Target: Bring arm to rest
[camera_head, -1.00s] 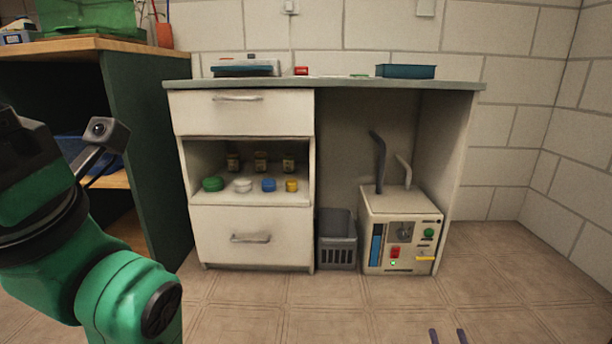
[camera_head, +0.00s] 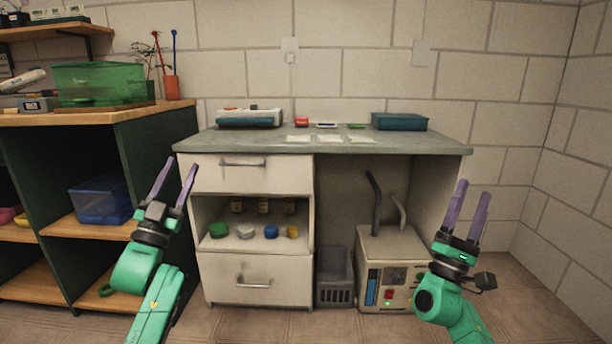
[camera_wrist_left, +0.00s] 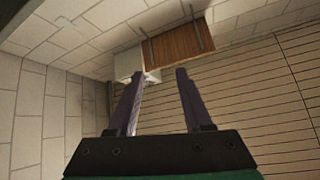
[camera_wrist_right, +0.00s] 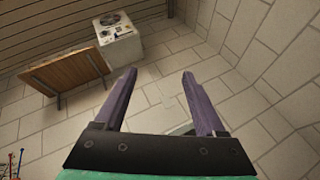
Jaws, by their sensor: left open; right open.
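My left gripper (camera_head: 174,186) is raised at the left of the head view, in front of the shelf unit and the desk's left side. Its purple fingers point up, apart and empty; they also show empty in the left wrist view (camera_wrist_left: 152,80). My right gripper (camera_head: 472,200) is raised at the right, in front of the desk's right end. Its fingers point up, apart and empty, as the right wrist view (camera_wrist_right: 160,82) also shows. Neither gripper appears to touch anything.
A desk (camera_head: 240,146) bears a blue tray (camera_head: 399,122) and flat packets. Below it are drawers, small jars, a grey basket (camera_head: 335,280) and a white machine (camera_head: 392,250). A shelf unit (camera_head: 160,150) with a green bin (camera_head: 95,84) stands left. Floor between my arms is clear.

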